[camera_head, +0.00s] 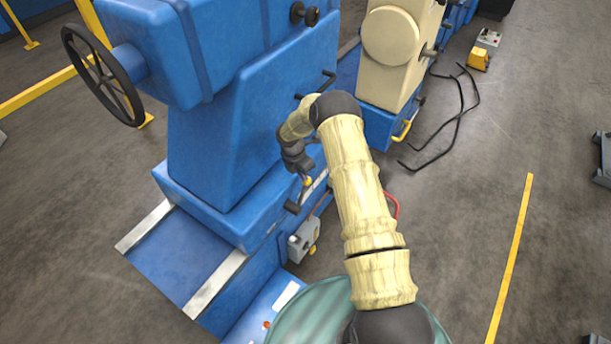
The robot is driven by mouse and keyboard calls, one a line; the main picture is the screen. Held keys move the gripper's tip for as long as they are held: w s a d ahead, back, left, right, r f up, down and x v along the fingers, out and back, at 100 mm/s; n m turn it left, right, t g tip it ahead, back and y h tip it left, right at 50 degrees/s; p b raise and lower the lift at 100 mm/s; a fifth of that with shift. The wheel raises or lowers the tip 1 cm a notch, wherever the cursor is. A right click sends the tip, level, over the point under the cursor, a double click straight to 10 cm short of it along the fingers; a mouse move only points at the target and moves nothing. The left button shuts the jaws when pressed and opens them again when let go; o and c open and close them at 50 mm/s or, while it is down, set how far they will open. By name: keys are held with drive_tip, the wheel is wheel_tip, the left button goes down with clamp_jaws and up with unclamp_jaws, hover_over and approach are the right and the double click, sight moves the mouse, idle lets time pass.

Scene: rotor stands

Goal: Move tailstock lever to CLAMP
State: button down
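The blue tailstock (225,140) stands at the upper left with a black handwheel (103,75) on its left end. A short lever with a dark grip (293,207) sticks out low on its right side, beside a pale label strip (315,184). My gripper (305,177) points down just above this lever, close to a small yellow knob or tip (307,182). I cannot tell whether the fingers touch the lever. The fingers are small and dark, and their opening is not clear. The lettering on the label is too small to read.
Black handles (328,80) stick out higher on the tailstock's side. A cream headstock-like unit (390,45) stands behind, with black cables (458,115) on the floor. A grey box (304,240) hangs below the lever. The grey floor to the right is mostly clear.

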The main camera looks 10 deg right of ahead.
drive_tip(key=shift+d, duration=0.25)
drive_tip(key=shift+a+r+p, duration=0.3)
drive_tip(key=shift+r+p, duration=0.1)
drive_tip(key=shift+r, duration=0.05)
wheel_tip(320, 180, up, 12)
drive_tip(key=a+b, duration=0.1)
drive_tip(key=a, duration=0.1)
drive_tip(key=shift+w+a, duration=0.15)
drive_tip(key=shift+a, duration=0.2)
